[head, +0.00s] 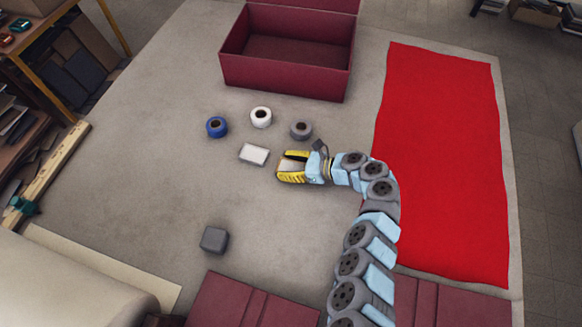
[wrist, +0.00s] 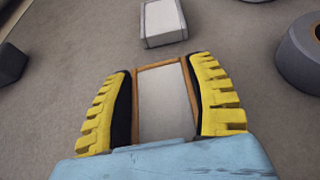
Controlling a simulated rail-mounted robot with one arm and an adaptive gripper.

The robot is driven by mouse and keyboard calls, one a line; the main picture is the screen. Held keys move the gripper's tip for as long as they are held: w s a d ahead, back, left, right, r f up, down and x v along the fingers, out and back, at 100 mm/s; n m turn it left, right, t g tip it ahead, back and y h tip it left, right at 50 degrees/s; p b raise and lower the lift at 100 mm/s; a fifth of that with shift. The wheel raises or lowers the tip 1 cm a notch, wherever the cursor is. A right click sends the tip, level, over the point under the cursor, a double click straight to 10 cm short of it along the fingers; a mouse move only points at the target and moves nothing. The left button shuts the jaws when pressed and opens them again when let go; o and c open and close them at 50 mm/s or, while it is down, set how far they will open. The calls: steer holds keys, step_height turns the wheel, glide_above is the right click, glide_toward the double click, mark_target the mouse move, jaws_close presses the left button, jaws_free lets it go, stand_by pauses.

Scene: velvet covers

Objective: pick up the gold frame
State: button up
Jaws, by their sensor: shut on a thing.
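The gold frame (wrist: 187,82) is a small rectangle with a thin gold-brown edge and a pale grey face. In the wrist view it lies between the two yellow fingers of my gripper (wrist: 165,95), which are shut on its left and right sides. Its near end is hidden by my pale blue gripper body. In the head view my gripper (head: 279,167) is near the middle of the grey surface, with the pale face of the frame (head: 289,165) partly showing between the yellow fingers. I cannot tell whether the frame touches the surface.
A white block (head: 254,154) lies just left of my gripper. Blue (head: 217,127), white (head: 261,117) and grey (head: 301,130) rolls stand behind. An open maroon box (head: 285,78) is at the back, red cloth (head: 440,160) at right, a grey block (head: 214,239) at front left.

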mark_target(286, 166)
steer(key=shift+r+p, duration=0.5)
steer(key=shift+r, duration=1.3)
steer(key=shift+s+r+p, duration=0.5)
steer(key=shift+s+r, duration=1.15)
steer(key=shift+r, duration=0.05)
steer(key=shift+s+r+p, duration=0.2)
steer(key=shift+r+p, duration=0.35)
steer(key=shift+p, duration=0.25)
steer(key=s+r+p, duration=0.5)
steer(key=s+p, duration=0.5)
steer(key=p, duration=0.8)
